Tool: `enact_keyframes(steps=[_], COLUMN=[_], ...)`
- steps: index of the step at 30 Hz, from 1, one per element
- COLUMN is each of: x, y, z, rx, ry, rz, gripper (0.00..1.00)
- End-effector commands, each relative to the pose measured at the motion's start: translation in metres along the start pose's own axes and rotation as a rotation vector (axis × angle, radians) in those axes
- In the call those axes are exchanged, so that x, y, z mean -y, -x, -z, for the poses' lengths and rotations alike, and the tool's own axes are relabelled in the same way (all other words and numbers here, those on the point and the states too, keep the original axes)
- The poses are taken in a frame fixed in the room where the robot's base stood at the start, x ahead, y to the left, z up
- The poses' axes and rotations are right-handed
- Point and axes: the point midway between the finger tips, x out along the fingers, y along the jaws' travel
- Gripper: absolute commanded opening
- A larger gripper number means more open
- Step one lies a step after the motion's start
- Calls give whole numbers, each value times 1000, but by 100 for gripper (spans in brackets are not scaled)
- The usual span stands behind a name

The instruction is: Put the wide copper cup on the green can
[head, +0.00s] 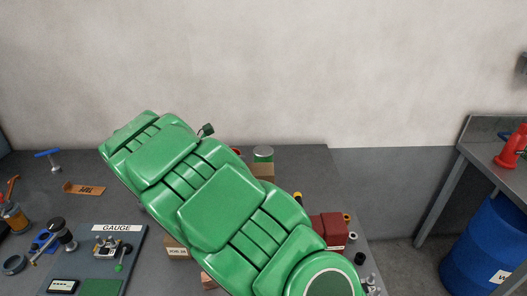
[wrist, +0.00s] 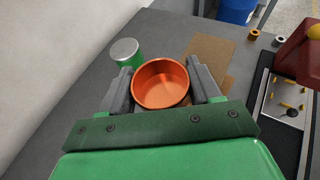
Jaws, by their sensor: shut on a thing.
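The wide copper cup (wrist: 161,85) is between the two fingers of my gripper (wrist: 163,84) in the wrist view. Its open top faces the camera and it looks empty. My gripper is shut on it. The green can (wrist: 126,53), with a pale silver lid, stands on the grey table just beyond the left finger, apart from the cup. In the head view the can (head: 263,155) shows at the back of the table, behind my green arm.
A red block-like thing (head: 329,229) stands at the table's right. A gauge panel (head: 132,246) and small tools lie at left. A blue barrel (head: 487,245) stands on the floor. Bare table (wrist: 65,105) lies left of my gripper.

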Motion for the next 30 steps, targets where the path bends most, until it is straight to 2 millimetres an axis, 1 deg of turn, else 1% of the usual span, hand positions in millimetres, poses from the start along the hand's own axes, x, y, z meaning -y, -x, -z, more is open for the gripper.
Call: enact_keyframes(steps=[1,3,9,12,15,18,21,30], x=[1,2,10,14,18,20,17,-8], y=[-14,-32,-76,-93,-104,-111,-115,-131], z=[-10,-22,-58,-70,-79,-84,-85,-77], rx=[-1,-1,2,2,2,3,2,1], ry=[-11,-24,-58,-69,-76,-82,-84,-81], rz=[22,49,120,148,166,176,179,178], gripper=[32,32,32,32,32,32,32,32])
